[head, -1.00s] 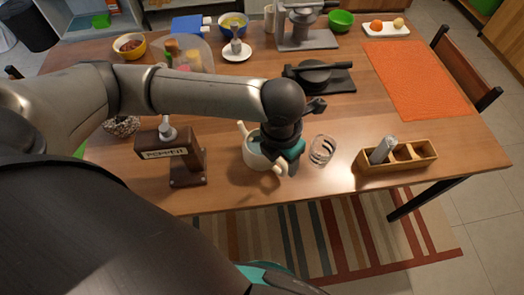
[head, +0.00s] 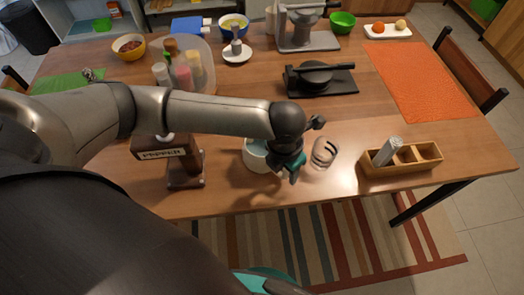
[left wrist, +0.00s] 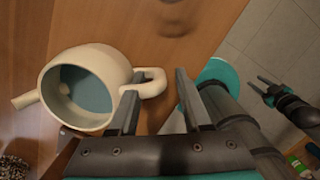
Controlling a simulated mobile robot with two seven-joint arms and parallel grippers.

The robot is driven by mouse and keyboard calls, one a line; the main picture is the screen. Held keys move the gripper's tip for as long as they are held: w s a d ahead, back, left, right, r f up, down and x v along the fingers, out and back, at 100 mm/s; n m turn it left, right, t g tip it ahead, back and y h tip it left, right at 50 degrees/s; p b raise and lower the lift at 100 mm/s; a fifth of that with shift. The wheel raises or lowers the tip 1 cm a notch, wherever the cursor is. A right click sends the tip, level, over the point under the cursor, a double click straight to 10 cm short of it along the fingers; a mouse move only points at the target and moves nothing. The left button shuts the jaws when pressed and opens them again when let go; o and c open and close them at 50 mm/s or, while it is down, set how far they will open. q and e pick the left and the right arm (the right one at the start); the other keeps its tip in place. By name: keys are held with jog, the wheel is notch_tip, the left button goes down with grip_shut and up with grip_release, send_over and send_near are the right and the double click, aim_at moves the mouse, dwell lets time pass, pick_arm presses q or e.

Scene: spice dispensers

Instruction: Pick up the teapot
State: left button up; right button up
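The cream teapot (head: 256,157) stands on the wooden table, partly hidden behind my left gripper (head: 291,174) in the head view. In the left wrist view the teapot (left wrist: 92,75) shows its open top, a blue-grey inside, its spout at the left and its loop handle at the right. My left gripper (left wrist: 155,92) is open there, with its fingers on either side of the handle; I cannot tell whether they touch it. My right gripper (left wrist: 264,88) shows at the right of the left wrist view, with its fingers apart and empty, away from the teapot.
A wire coil (head: 324,152) stands close right of my left gripper. A wooden box (head: 400,160) holding a grey shaker is further right. A brown pepper dispenser (head: 170,155) stands left of the teapot. A black pan-like press (head: 318,80) lies behind. The table's front edge is near.

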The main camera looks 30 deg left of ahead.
pick_arm(q)
grip_shut()
dwell(1.2)
